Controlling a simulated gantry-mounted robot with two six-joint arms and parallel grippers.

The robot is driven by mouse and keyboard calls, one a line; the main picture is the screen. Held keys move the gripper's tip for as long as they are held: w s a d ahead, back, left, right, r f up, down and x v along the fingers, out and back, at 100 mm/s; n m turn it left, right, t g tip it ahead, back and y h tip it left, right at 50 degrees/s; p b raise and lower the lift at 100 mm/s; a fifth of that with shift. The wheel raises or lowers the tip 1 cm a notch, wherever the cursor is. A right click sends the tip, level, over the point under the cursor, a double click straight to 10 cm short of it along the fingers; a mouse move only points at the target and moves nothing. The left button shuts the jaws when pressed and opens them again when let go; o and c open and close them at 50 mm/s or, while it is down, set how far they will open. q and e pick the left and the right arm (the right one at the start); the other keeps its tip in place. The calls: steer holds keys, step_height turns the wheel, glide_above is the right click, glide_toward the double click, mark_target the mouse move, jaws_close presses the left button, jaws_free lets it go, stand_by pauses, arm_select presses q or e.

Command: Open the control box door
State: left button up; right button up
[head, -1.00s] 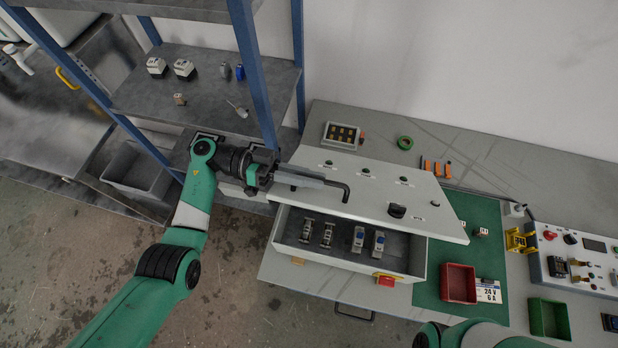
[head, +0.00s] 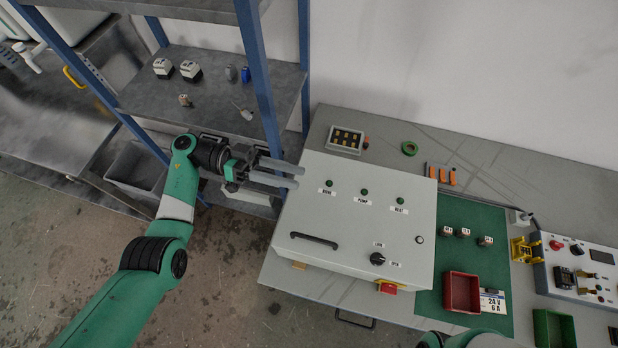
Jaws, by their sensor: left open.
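The control box (head: 285,263) sits on the workbench, and its light grey door (head: 345,222) lies down over the box, so the inside is hidden. The black bar handle (head: 314,240) is near the door's front left. A black rotary knob (head: 377,259) and three dark green buttons are also on the door. My left gripper (head: 299,177) is open and empty, at the door's back left corner and apart from the handle. My right gripper is out of view; only part of my right arm shows at the bottom.
A blue-framed shelf rack (head: 262,85) stands close behind my left gripper. On the bench to the right are a green mat (head: 485,267), a red bin (head: 461,292), a green bin (head: 553,329) and a power panel (head: 590,270).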

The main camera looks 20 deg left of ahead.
arm_select(q)
steer(key=a+b, duration=0.1)
steer(key=a, duration=0.5)
steer(key=shift+s, duration=0.35)
